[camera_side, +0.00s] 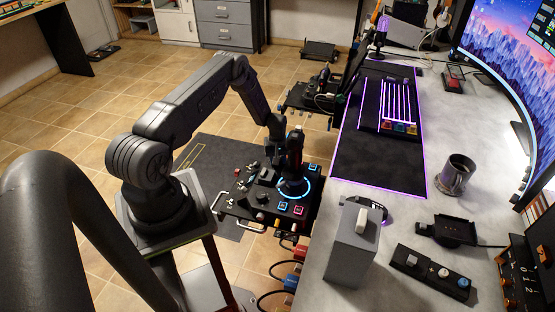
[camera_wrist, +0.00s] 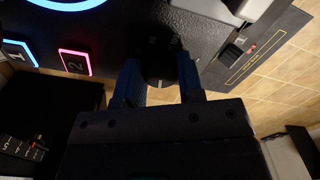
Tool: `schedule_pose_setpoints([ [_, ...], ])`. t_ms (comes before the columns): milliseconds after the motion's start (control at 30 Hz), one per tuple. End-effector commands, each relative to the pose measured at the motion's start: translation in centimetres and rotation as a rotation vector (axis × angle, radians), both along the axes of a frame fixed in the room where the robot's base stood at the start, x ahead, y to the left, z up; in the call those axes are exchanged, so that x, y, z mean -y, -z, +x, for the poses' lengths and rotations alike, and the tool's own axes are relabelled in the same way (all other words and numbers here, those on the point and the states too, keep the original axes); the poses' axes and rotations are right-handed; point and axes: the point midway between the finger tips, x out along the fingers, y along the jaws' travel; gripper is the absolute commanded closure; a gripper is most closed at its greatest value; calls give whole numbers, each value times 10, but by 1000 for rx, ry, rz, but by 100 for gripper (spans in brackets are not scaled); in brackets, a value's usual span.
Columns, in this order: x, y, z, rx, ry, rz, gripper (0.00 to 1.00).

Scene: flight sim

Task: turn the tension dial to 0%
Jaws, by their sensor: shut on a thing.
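The tension dial (camera_wrist: 157,62) is a small dark round knob on the black control panel, seen in the wrist view between my fingertips. My gripper (camera_wrist: 159,69) is shut on it, with one finger on each side. In the side view my gripper (camera_side: 276,128) reaches down to the far side of the flight stick panel (camera_side: 240,207). The dial is not clear there, behind the gripper and the stick.
The black flight stick (camera_side: 293,160) rises from a blue-lit ring close to my gripper. Lit buttons, blue (camera_wrist: 18,52) and pink-red (camera_wrist: 75,63), sit on the panel. The desk (camera_side: 400,215) with a mug (camera_side: 456,175) and keyboard (camera_side: 398,105) stands to the right. Open tiled floor lies left.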

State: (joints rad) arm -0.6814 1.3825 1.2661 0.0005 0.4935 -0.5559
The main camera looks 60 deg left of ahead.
Motion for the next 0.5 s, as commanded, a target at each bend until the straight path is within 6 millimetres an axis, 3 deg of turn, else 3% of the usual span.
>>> schedule_pose_setpoints([
  [67,0,-1,1,1,-3,0,89],
  [100,0,-1,1,1,-3,0,61],
  [333,0,0,0,1,-2,0,40],
  [500,0,0,0,1,-1,0,40],
])
